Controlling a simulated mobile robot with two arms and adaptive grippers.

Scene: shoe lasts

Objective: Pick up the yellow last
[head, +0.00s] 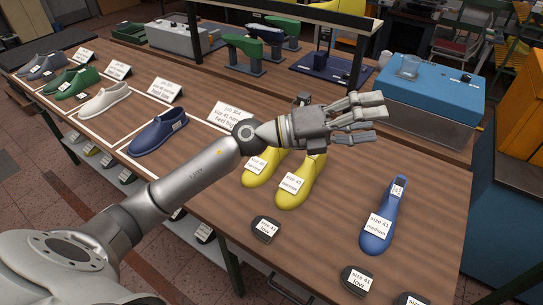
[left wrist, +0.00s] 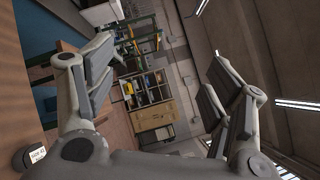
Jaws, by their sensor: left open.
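Two yellow lasts lie side by side on the wooden table, each with a white size 41 label: a left yellow last (head: 257,178) and a right yellow last (head: 296,193). Their far ends are partly hidden behind my left arm and hand. My left gripper (head: 378,117) is above the table, beyond and to the right of the yellow lasts. Its fingers point right and are spread with nothing between them. In the left wrist view the left gripper (left wrist: 160,62) also shows open and empty, facing the room. My right gripper is not in view.
A blue last (head: 378,228) lies to the right. Dark labelled pieces (head: 266,229) sit near the front edge. Blue, white and green shoes (head: 158,136) stand in marked spaces at left, with cards. A blue box (head: 425,105) and green lasts on stands (head: 243,47) are behind.

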